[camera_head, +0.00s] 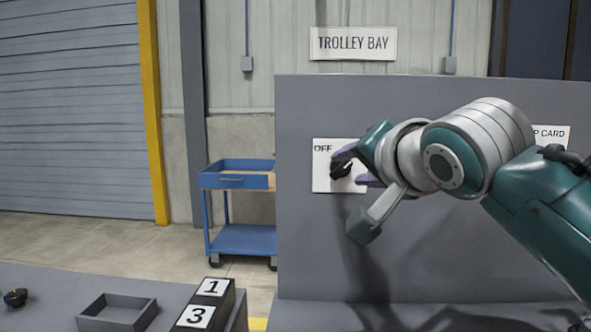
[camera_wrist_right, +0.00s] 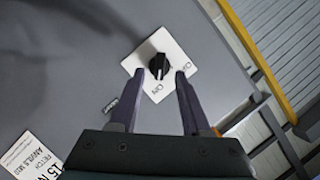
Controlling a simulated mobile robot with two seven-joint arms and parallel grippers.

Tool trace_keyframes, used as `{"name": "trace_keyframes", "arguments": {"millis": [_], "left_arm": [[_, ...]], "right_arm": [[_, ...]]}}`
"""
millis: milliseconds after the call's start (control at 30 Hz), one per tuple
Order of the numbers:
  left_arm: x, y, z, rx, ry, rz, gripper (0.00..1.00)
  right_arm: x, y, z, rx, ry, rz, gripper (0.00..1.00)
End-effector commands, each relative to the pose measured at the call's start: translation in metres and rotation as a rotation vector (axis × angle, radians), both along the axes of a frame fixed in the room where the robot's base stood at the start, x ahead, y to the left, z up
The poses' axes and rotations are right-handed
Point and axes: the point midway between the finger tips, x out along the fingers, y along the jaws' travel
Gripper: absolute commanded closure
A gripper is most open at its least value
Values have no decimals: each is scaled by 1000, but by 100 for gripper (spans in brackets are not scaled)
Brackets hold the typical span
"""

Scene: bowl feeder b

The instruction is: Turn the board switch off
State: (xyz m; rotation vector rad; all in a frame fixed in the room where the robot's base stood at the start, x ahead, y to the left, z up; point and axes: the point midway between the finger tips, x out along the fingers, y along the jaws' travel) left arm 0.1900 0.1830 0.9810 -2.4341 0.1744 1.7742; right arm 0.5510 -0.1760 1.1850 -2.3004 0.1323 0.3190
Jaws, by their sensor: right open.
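The board switch is a black rotary knob (camera_head: 342,170) on a white plate (camera_head: 322,180) fixed to an upright grey board. The plate has OFF at its upper left in the head view. My right gripper (camera_head: 351,168) is open, its purple fingers close to the knob and partly hiding the plate. In the right wrist view the knob (camera_wrist_right: 158,66) shows beyond and between the two open fingertips of the right gripper (camera_wrist_right: 159,74). I cannot tell whether either finger touches the knob, or which label it points to. My left gripper is not in view.
The grey board (camera_head: 300,240) carries another card (camera_head: 552,133) at right, partly behind my arm. A blue trolley (camera_head: 240,232) stands left of the board. An empty grey tray (camera_head: 118,302), a small dark knobbed part (camera_head: 15,297) and a numbered block (camera_head: 207,306) are at lower left.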

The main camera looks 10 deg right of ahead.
Motion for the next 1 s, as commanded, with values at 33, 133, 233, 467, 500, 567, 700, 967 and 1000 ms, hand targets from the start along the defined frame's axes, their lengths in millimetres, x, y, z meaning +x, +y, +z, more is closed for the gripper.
{"name": "trace_keyframes", "arguments": {"millis": [33, 133, 233, 467, 500, 567, 700, 967, 1000], "left_arm": [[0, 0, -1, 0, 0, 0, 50], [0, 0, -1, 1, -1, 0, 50], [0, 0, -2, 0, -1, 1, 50], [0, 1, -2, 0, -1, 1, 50], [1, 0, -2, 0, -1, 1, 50], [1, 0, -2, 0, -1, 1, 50], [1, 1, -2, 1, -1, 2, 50], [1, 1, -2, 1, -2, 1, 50], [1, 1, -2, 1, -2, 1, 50]], "right_arm": [[7, 0, -2, 0, 0, -1, 52], [18, 0, -5, 0, 1, -1, 52], [25, 0, -7, 0, 0, 0, 52], [30, 0, -9, 0, 0, 0, 52], [30, 0, -9, 0, -1, 1, 52], [30, 0, -9, 0, 0, 0, 52], [30, 0, -9, 0, 0, 0, 58], [30, 0, -9, 0, 1, 1, 87], [30, 0, -9, 0, 1, 1, 92]]}}
